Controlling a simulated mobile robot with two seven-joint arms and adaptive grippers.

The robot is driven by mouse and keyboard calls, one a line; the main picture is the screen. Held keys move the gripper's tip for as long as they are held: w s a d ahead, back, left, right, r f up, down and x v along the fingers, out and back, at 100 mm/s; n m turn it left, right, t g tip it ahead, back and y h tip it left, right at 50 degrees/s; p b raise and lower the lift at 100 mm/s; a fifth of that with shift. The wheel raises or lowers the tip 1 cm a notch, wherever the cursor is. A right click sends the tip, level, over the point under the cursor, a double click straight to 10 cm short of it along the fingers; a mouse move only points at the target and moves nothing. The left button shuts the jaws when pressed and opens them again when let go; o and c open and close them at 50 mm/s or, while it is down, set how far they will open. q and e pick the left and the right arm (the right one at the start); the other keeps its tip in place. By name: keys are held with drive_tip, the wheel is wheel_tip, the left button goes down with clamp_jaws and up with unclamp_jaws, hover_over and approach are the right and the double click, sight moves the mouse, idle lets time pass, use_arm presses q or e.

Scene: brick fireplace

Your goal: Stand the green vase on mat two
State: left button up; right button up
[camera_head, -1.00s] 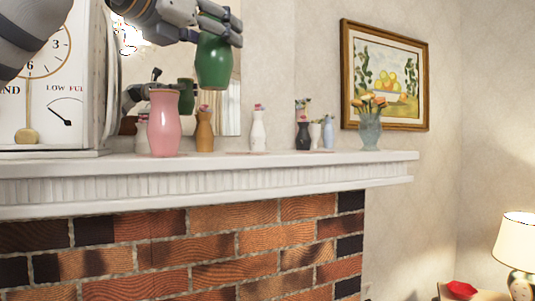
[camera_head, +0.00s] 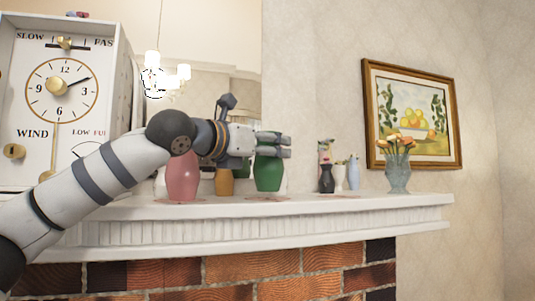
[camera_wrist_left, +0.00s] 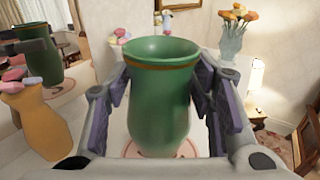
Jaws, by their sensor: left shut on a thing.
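The green vase (camera_head: 268,174) is upright in my left gripper (camera_head: 272,146), whose fingers are shut around its upper part. In the left wrist view the green vase (camera_wrist_left: 160,95) stands between both finger pads, its mouth toward me. Its base is at the mantel, over or just behind a pale mat with a pinkish ring (camera_head: 270,197). The mat (camera_wrist_left: 188,150) also shows around the vase's base in the wrist view. I cannot read its number, nor tell whether the base touches it. My right gripper is not in view.
A pink vase (camera_head: 182,178) and an orange vase (camera_head: 225,183) stand to the left, partly behind my arm. A black vase (camera_head: 326,178) and small pale vases stand to the right, near a glass flower vase (camera_head: 397,172). A large clock (camera_head: 60,90) fills the left end.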

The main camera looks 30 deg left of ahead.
use_arm(q)
drive_tip(key=shift+s+f, duration=0.15)
drive_tip(key=shift+f, duration=0.3)
drive_tip(key=shift+f, duration=0.15)
drive_tip(key=o, duration=1.3)
drive_tip(key=shift+f, duration=0.1)
drive_tip(key=shift+r, duration=0.2)
drive_tip(key=s, duration=0.4)
drive_tip(key=s+a, duration=0.1)
drive_tip(key=s, duration=0.6)
drive_tip(key=shift+s+a, duration=0.25)
drive_tip(key=shift+s, duration=0.15)
